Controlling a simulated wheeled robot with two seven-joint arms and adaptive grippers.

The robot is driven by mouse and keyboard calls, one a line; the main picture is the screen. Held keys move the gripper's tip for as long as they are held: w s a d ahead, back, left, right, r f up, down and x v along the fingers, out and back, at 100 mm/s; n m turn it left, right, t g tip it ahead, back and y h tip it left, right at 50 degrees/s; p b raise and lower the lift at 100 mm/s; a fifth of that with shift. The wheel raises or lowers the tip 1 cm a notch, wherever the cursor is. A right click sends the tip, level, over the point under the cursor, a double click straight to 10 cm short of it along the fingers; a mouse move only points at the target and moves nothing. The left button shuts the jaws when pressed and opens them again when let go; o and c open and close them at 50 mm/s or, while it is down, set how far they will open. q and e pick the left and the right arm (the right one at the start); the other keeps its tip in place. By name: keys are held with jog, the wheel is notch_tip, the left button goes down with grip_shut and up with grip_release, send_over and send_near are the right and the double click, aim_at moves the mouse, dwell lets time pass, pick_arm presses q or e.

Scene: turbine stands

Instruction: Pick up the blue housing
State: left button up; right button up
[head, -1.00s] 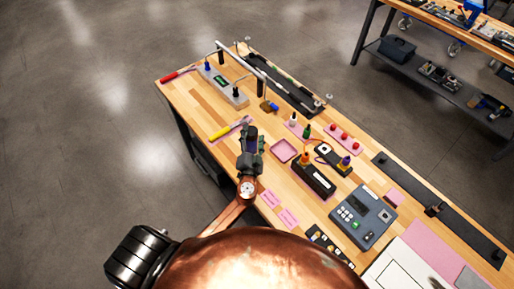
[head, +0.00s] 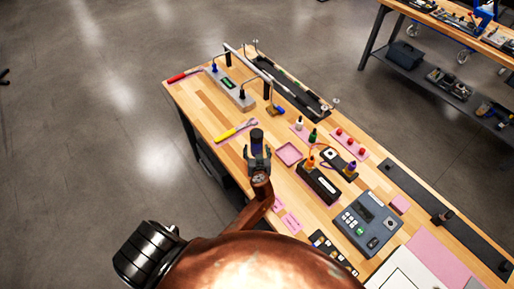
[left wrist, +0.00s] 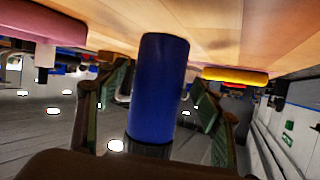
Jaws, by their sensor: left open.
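The blue housing (left wrist: 160,80) is an upright blue cylinder with a black end, large in the left wrist view. In the head view the housing (head: 257,146) shows on the bench, with its black top visible. My left gripper (head: 259,160) is open at the near side of it. In the left wrist view the two fingers of the left gripper (left wrist: 160,95) stand on either side of the housing, with gaps visible. Whether a finger touches it cannot be told. My right gripper is not in view.
A yellow-handled tool (head: 232,132) lies left of the housing and a pink tray (head: 289,154) lies right of it. A black box (head: 318,184) and a grey keypad device (head: 367,223) stand further right. A metal rail frame (head: 247,62) stands at the far end.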

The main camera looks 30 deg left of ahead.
pick_arm(q)
jog(key=shift+w+a+f, duration=0.3)
jog(key=shift+w+a, duration=0.05)
jog(key=shift+w, duration=0.15)
jog(key=shift+c, duration=0.5)
grip_shut()
jog(key=shift+r, duration=0.1)
